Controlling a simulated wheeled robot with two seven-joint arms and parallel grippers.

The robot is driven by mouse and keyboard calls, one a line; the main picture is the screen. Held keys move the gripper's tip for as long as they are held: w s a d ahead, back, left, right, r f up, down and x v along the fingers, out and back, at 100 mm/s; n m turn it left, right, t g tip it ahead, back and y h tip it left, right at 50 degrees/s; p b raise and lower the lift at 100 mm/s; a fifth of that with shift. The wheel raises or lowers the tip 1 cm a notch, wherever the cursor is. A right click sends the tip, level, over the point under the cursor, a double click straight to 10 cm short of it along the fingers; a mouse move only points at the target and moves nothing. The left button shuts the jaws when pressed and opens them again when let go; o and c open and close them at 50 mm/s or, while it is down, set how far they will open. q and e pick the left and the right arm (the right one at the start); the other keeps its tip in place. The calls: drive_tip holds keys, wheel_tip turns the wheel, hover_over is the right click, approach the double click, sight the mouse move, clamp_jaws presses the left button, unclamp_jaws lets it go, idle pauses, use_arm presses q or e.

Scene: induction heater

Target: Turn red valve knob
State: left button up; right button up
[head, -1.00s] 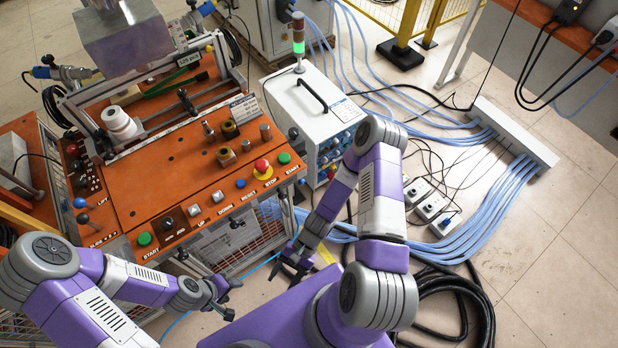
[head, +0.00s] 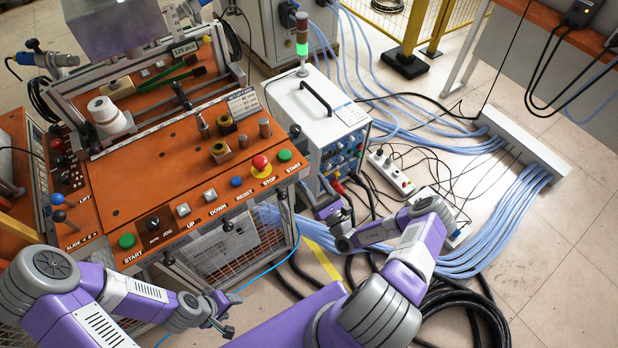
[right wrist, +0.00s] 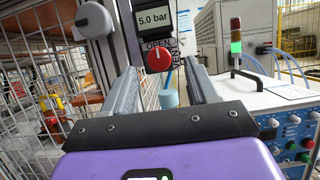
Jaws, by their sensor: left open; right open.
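The red valve knob (right wrist: 158,59) is in the right wrist view, below a gauge (right wrist: 154,19) reading 5.0 bar. The word OPEN is above the knob and another label runs down its right side. My right gripper (right wrist: 161,70) is open, one finger on each side of the knob in the picture. The knob appears beyond the fingertips; I cannot tell the exact gap. In the head view my right gripper (head: 328,208) is beside the machine's front right corner, and I cannot make out the knob. My left gripper (head: 229,313) is open and empty in front of the machine.
The orange panel (head: 150,180) carries several buttons and a red emergency stop (head: 260,163). A white power unit (head: 318,110) stands to its right. Wire mesh (right wrist: 30,60) is at left in the right wrist view. Cables (head: 500,190) cover the floor to the right.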

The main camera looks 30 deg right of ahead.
drive_tip(key=x, duration=0.3)
drive_tip(key=shift+w+a+r, duration=0.1)
drive_tip(key=shift+w, duration=0.3)
drive_tip(key=c, duration=1)
drive_tip(key=shift+c, duration=0.2)
